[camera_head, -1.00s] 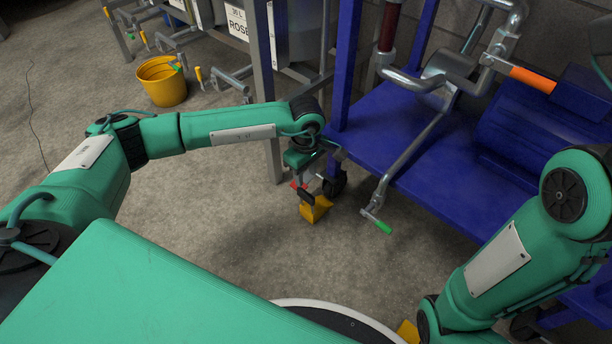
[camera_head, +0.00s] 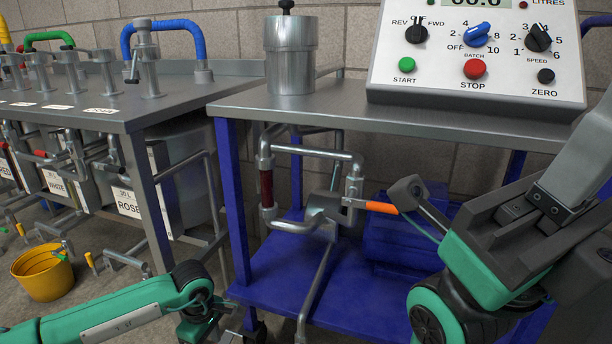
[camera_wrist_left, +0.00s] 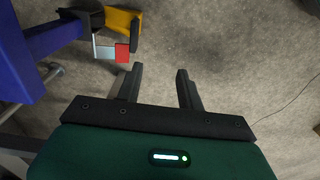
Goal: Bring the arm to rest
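My left arm comes in at the lower left of the head view, and its gripper is cut off by the bottom edge there. In the left wrist view my left gripper (camera_wrist_left: 159,78) has its two dark fingers spread apart, with nothing between them and bare floor beyond. My right arm is at the right of the head view. Its dark grey gripper (camera_head: 470,205) is in front of the blue trolley (camera_head: 260,292), near an orange-handled lever (camera_head: 381,207). I cannot tell how far its fingers are apart or whether they touch anything.
A control panel (camera_head: 475,60) with knobs and buttons stands on the grey bench top (camera_head: 320,105). A yellow bucket (camera_head: 43,275) is on the floor at left. In the left wrist view, a red tab (camera_wrist_left: 122,53) and a yellow block (camera_wrist_left: 121,21) are beyond the left finger.

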